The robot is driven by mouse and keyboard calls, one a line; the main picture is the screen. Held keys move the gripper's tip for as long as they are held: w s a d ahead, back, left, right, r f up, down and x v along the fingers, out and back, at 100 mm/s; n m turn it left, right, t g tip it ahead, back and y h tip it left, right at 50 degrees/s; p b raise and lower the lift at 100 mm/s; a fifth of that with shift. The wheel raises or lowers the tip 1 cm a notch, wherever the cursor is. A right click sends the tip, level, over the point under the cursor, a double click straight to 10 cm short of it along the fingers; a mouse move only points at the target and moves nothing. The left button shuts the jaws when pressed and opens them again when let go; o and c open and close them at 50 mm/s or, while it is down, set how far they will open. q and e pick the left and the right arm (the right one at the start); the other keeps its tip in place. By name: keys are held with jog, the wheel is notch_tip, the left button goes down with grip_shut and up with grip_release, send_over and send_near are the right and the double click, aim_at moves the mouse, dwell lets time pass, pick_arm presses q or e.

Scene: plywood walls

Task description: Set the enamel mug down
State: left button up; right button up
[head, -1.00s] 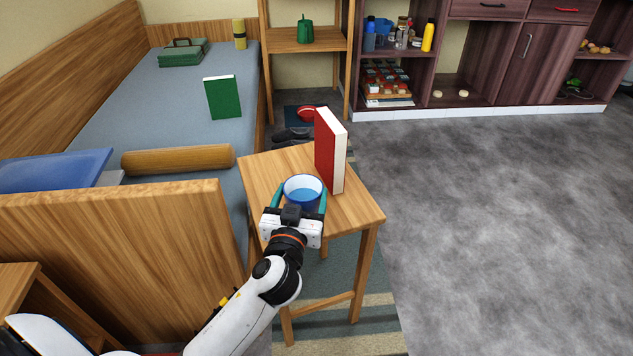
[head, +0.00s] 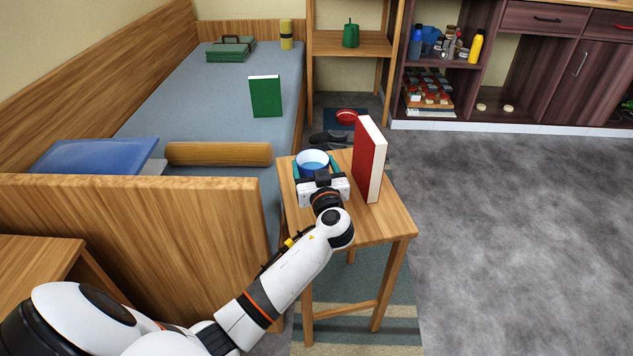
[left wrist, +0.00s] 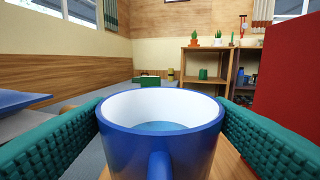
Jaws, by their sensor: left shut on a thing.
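The enamel mug (head: 312,163) is blue outside and white inside, with blue showing at its bottom. It is upright over the far left part of the small wooden table (head: 385,225). My left gripper (head: 318,172) is shut on the mug, its teal fingers on either side. In the left wrist view the mug (left wrist: 160,125) fills the middle, its handle towards the camera, between both teal pads. I cannot tell whether its base touches the tabletop. My right gripper is not in view.
A red book (head: 370,158) stands upright on the table, close to the right of the mug. The table's near right part is bare. The wooden bed end (head: 130,225) is to the left. A green book (head: 265,97) stands on the bed.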

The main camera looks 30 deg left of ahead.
pick_arm(q)
jog(key=shift+f+b, duration=0.35)
jog(key=shift+f, duration=1.4)
jog(key=shift+f, duration=0.1)
jog(key=o, duration=1.2)
jog(key=v, duration=1.2)
